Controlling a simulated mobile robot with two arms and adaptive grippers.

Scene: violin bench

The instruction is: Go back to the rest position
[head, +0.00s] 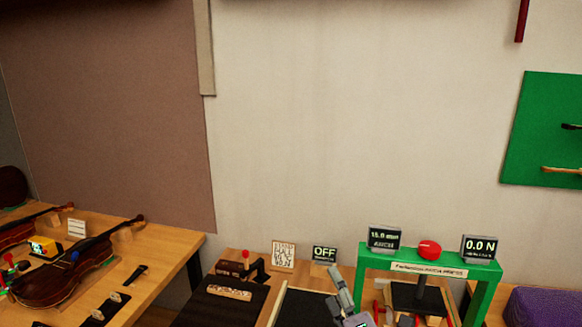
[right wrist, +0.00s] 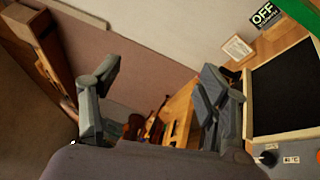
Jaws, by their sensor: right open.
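My right gripper (head: 340,294) shows at the bottom middle of the head view, in front of the bench with the OFF display. In the right wrist view its two fingers (right wrist: 158,100) stand wide apart, with nothing between them but the wall and a distant table. The gripper is open and empty. My left gripper is in neither view.
A green press frame (head: 485,268) with displays and a red knob (head: 429,250) stands right of my right gripper. An OFF display (head: 324,254) and a small sign (head: 283,256) stand behind it. A violin (head: 60,278) lies on the left table (head: 170,250).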

